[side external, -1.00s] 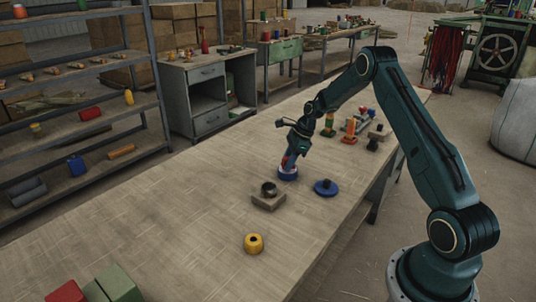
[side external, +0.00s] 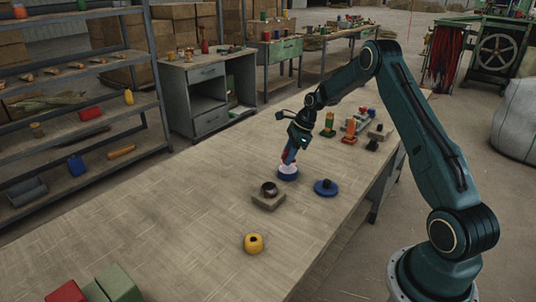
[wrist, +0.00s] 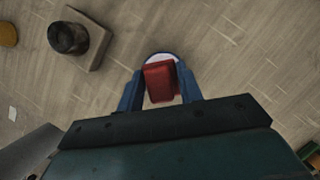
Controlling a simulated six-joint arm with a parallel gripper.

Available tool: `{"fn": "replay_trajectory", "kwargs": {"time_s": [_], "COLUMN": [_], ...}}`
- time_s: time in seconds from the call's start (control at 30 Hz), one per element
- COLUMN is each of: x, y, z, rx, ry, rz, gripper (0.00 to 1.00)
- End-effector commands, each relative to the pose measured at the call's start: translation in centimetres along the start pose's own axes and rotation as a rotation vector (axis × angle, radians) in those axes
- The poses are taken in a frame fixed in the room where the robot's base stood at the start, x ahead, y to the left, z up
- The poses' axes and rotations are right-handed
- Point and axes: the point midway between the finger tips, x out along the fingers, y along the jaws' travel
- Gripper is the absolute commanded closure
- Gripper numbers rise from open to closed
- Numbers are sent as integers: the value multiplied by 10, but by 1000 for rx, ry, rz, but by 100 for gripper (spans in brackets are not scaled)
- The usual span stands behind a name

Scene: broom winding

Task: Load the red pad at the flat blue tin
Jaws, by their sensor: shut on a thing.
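My gripper (side external: 288,161) points down over the flat blue tin (side external: 288,175), which stands on the bench with a pale white top or inside. In the wrist view my two blue fingers (wrist: 160,76) are shut on the red pad (wrist: 159,86), a block with its long side between them. The tin's white round surface (wrist: 158,57) shows behind the pad in that view. The pad appears to be just above the tin; I cannot tell whether it touches the white surface. Part of the tin is hidden by the pad and fingers.
A wooden block (side external: 269,202) with a dark round cup stands just in front of the tin. A blue disc with a black knob (side external: 326,188) lies to its right. A yellow round piece (side external: 253,244) lies nearer. Several small items stand behind.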

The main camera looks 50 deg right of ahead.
Motion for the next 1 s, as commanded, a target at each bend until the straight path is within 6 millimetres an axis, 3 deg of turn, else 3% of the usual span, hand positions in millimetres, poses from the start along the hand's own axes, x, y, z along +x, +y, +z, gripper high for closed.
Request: {"fn": "replay_trajectory", "kwargs": {"time_s": [0.63,1.0], "x": [-34,-39], "y": [0,0], "z": [14,16], "rx": [0,0], "ry": [-1,0], "rz": [-2,0], "gripper": [82,82]}}
